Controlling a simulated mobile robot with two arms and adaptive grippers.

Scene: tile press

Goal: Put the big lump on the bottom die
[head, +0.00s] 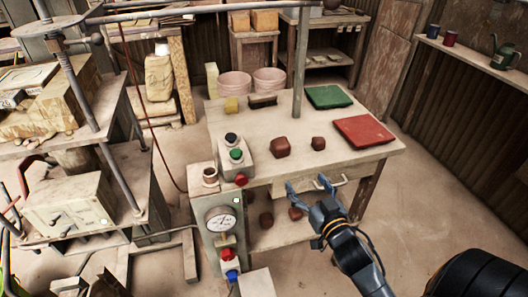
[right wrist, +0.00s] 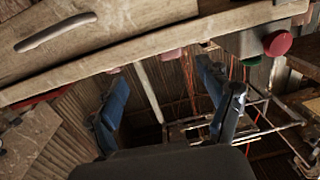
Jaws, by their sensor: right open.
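The larger brown lump (head: 280,147) sits on the worktable top, left of a smaller brown lump (head: 318,143). My right gripper (head: 307,185) is open and empty in front of the table's front edge, below and nearer than the lumps, apart from both. In the right wrist view its two blue fingers (right wrist: 160,78) stand wide apart with nothing between them. The press (head: 68,80) stands at the left with a pale block (head: 40,112) on its upper level. I cannot tell which part is the bottom die. My left gripper is not in view.
A control box (head: 236,160) with buttons and a gauge (head: 221,221) stand left of the lumps. A green tile (head: 328,97) and a red tile (head: 363,131) lie on the table. A drawer handle (head: 332,184) is close to my right gripper; it also shows in the wrist view (right wrist: 55,32).

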